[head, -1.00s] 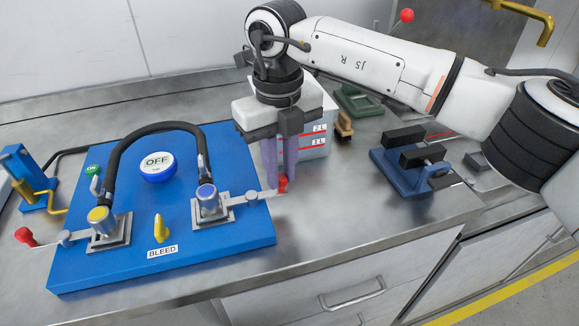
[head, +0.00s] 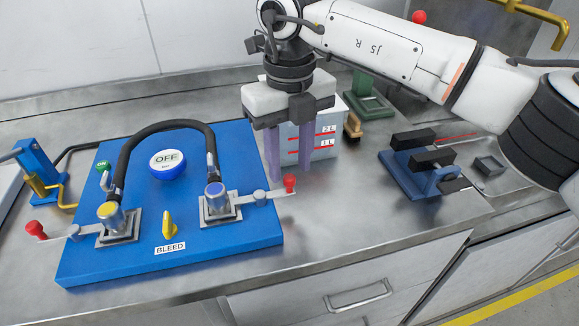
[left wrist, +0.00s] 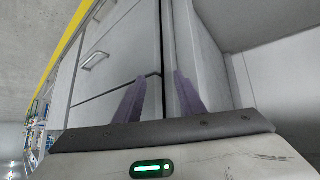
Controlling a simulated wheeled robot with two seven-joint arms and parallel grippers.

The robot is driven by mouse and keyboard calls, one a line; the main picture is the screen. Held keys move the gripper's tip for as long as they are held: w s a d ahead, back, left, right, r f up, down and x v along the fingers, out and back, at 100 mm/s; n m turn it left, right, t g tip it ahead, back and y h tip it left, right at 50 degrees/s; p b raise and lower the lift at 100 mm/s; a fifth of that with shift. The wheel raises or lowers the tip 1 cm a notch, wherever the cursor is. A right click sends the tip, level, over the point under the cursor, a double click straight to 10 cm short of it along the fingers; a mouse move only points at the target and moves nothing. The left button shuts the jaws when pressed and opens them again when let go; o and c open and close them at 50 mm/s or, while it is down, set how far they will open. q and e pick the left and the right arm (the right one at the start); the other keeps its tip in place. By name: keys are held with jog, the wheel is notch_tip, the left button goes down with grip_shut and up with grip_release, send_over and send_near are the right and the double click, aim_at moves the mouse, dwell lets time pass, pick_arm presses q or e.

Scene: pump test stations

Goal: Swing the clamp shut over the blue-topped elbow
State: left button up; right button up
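The blue-topped elbow (head: 214,196) stands upright on a square metal plate at the right of the blue board (head: 150,262). The clamp's flat metal arm (head: 262,198) extends to the right of it, past the board's edge, and ends in a red knob (head: 290,183). I cannot clearly tell whether any part of the clamp lies over the elbow. My right gripper (head: 290,173) is open, with its purple fingers pointing down beside and behind the red knob, apparently not gripping it. My left gripper (left wrist: 158,98) is open and empty in the left wrist view, in front of cabinet drawers.
A yellow-topped elbow (head: 110,216) with a similar red-knobbed arm is at the left, joined by a black hose (head: 150,128). A white container (head: 325,150) stands close behind my right gripper. A blue fixture (head: 405,178) stands right; counter before it is clear.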

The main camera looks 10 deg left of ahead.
notch_tip(320, 180, up, 8)
jog(key=shift+r, duration=0.15)
jog(key=shift+s, duration=0.1)
